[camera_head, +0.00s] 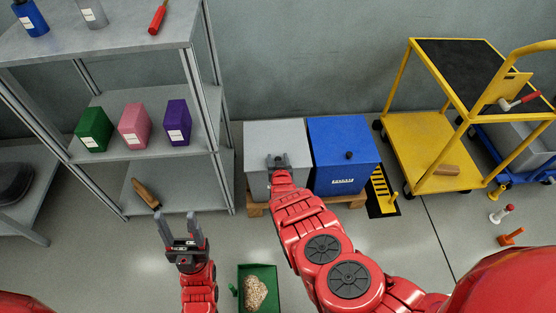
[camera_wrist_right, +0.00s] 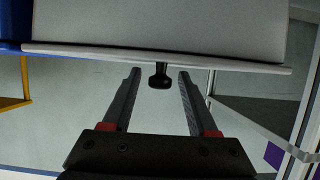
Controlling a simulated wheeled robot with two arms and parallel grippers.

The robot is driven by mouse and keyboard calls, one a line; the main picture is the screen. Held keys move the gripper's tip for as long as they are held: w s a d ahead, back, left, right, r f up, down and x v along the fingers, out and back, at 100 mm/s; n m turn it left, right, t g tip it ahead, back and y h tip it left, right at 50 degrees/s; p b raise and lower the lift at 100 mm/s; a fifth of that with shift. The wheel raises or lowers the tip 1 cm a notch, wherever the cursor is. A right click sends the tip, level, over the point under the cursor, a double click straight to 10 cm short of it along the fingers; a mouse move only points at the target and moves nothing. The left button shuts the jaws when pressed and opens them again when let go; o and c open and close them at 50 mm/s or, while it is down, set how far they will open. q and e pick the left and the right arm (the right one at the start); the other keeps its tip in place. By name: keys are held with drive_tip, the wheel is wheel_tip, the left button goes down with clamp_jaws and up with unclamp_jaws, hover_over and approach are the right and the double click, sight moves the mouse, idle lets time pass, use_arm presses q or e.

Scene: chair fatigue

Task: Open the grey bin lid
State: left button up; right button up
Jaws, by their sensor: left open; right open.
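The grey bin (camera_head: 262,133) stands against the wall with its lid down. In the right wrist view its grey lid (camera_wrist_right: 160,56) fills the top, with a small black knob (camera_wrist_right: 159,76) at its edge. My right gripper (camera_head: 278,159) is over the front part of the grey bin, open. In the right wrist view its fingers (camera_wrist_right: 157,76) stand on either side of the knob, with a visible gap to each finger. The knob is hidden behind the gripper in the head view. My left gripper (camera_head: 180,222) is open and empty above the floor, left of the bin.
A blue bin (camera_head: 343,148) with its own black knob adjoins the grey bin on the right; both stand on a wooden pallet (camera_head: 340,200). Metal shelves (camera_head: 140,92) with coloured boxes stand left. A yellow cart (camera_head: 430,140) stands right. A green tray (camera_head: 270,272) lies on the floor in front.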

drive_tip(key=shift+c, duration=0.2)
clamp_jaws()
idle(1.1)
